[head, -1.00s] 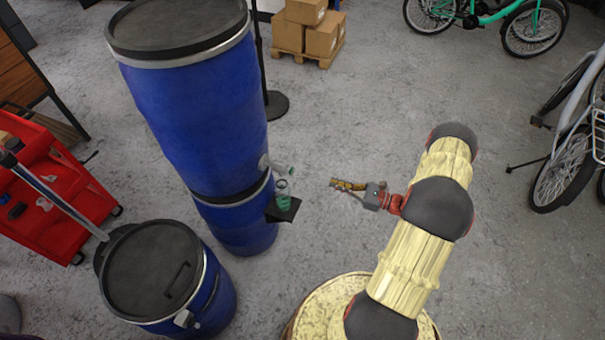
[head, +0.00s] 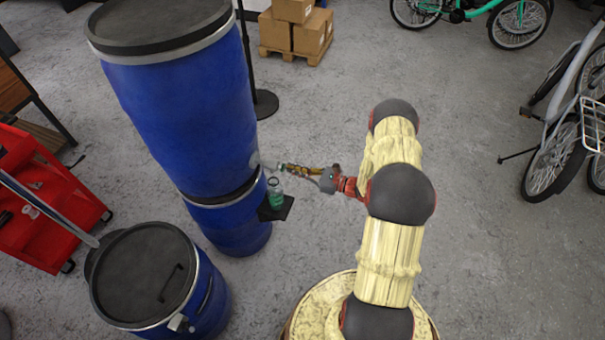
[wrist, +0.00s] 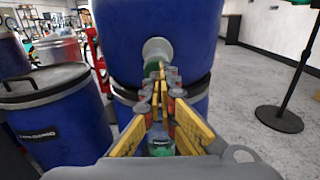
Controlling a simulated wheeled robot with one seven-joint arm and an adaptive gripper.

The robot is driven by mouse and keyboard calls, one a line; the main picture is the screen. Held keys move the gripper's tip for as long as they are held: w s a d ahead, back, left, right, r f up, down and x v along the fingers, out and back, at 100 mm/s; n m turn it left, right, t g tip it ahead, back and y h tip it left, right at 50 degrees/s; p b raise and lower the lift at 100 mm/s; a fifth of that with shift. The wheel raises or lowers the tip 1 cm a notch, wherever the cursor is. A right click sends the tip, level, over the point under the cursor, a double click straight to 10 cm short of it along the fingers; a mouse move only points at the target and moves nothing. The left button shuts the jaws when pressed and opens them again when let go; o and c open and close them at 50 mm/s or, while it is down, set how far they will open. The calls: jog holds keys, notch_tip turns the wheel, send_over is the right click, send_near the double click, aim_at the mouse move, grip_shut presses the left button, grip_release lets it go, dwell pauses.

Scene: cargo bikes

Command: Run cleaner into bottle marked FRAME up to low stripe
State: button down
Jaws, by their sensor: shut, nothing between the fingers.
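The upper blue drum (head: 185,110) has a pale tap (head: 262,163) low on its right side; the tap's round flange (wrist: 157,48) shows in the wrist view. A clear bottle with green on it (head: 275,193) stands upright on a small black shelf (head: 283,212) below the tap. It also shows low in the wrist view (wrist: 161,146), behind my fingers. Its marking and stripes are too small to read. My gripper (head: 284,167) is shut and empty, its tips close to the tap. A green tap part (wrist: 151,68) is partly hidden by the fingertips; I cannot tell whether they touch.
The upper drum stands on a lower blue drum (head: 232,232). A shorter lidded drum (head: 210,295) stands at front left, near a red cart (head: 50,215). A thin post on a black base (head: 264,103) and boxes on a pallet (head: 292,52) are behind.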

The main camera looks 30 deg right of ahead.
jog(key=shift+w+a, duration=0.15)
jog(key=shift+x, duration=0.8)
jog(key=p+v, duration=0.1)
jog(key=v, duration=1.3)
dwell(0.3)
